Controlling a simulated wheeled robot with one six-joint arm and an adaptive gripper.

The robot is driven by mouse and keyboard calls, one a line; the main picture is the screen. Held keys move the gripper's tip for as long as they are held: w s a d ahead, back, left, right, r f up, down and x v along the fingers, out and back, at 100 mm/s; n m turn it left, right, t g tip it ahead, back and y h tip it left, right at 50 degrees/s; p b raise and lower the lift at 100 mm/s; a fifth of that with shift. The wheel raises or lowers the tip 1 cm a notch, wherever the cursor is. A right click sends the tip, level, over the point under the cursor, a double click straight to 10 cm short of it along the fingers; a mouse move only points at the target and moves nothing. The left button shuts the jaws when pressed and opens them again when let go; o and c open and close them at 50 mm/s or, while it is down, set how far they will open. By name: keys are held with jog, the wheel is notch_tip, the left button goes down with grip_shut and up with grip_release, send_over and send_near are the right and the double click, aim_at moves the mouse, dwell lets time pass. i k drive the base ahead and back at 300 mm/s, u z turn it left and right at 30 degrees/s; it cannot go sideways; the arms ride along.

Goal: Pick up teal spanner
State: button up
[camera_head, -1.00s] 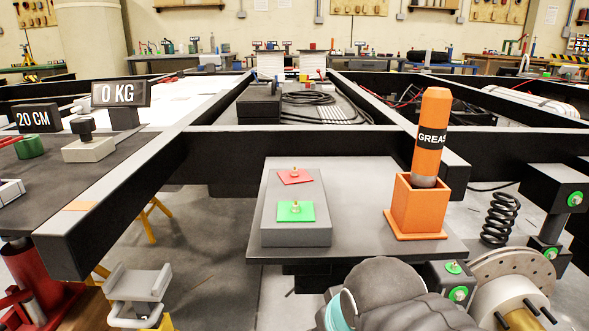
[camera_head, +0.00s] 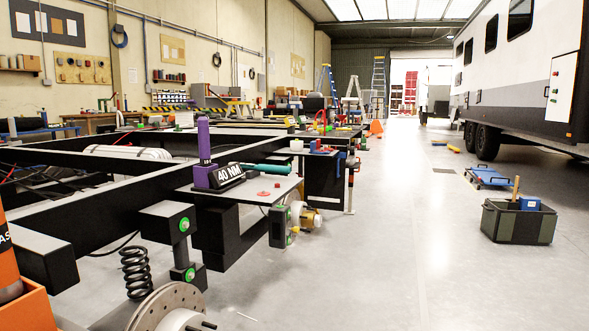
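A long teal tool (camera_head: 266,169), which looks like the teal spanner, lies on a small grey shelf (camera_head: 250,189) fixed to the black chassis. Its teal handle points right, and its left end is behind or beside a black block marked "40 NM" (camera_head: 228,176). It is small in view, so its far end cannot be made out. My gripper is not in view.
A purple upright tool (camera_head: 204,140) stands in a purple holder left of the block. A red disc (camera_head: 263,194) lies on the shelf's front. An orange grease holder (camera_head: 30,305), coil spring (camera_head: 137,272) and brake disc (camera_head: 168,304) are nearer. Open floor (camera_head: 375,240) lies right.

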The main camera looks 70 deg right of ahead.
aim_at(261, 168)
jog(key=z, duration=2.15)
jog(key=k, duration=0.65)
jog(key=z, duration=0.75)
jog(key=i, duration=0.95)
jog(key=z, duration=0.5)
jog(key=i, duration=1)
jog(key=u, duration=0.4)
